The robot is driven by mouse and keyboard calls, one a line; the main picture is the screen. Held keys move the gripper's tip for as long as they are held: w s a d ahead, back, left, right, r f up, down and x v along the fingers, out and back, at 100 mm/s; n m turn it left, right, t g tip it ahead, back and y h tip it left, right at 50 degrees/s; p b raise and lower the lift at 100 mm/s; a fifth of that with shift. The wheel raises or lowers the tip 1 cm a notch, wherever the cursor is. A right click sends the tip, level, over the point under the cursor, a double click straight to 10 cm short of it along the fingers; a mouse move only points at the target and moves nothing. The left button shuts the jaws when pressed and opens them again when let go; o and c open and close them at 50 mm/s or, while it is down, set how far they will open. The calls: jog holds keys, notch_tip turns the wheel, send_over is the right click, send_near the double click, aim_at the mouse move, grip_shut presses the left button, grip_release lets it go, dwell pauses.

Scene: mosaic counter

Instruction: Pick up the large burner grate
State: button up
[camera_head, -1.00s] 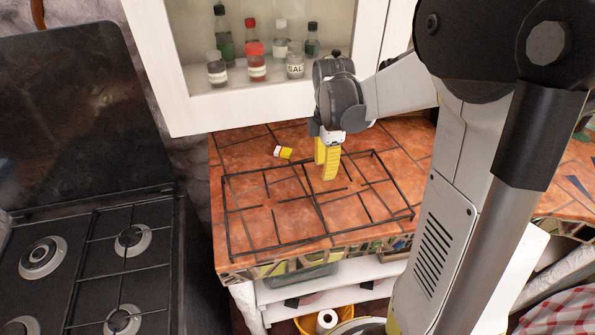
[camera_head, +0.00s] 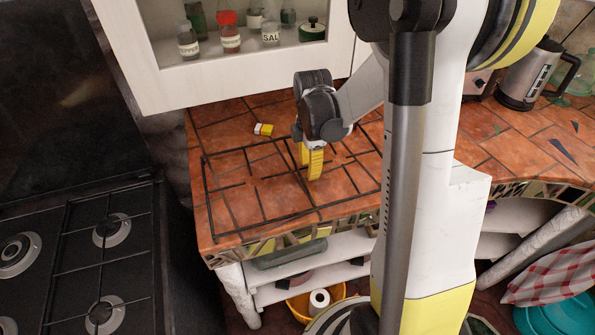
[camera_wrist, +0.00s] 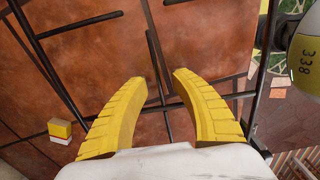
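The large burner grate (camera_head: 207,195), a black wire frame with several crossbars, lies on the terracotta-tiled counter. Part of its right side is hidden behind my arm. My gripper (camera_head: 309,168) has yellow fingers and points down over the grate, right of its middle. In the wrist view, the two fingers (camera_wrist: 161,82) stand apart with nothing clamped. Dark grate bars (camera_wrist: 47,62) show beyond and between the fingertips. I cannot tell whether the fingertips touch a bar.
A small yellow-and-white box (camera_head: 263,129) lies behind the grate. A white cabinet (camera_head: 200,93) with jars hangs above the counter's back. A black stove (camera_head: 75,250) stands left, across a gap. A kettle (camera_head: 530,75) stands at the right. Shelves are below the counter edge.

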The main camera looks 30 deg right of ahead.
grip_shut()
jog(key=shift+r, duration=0.15)
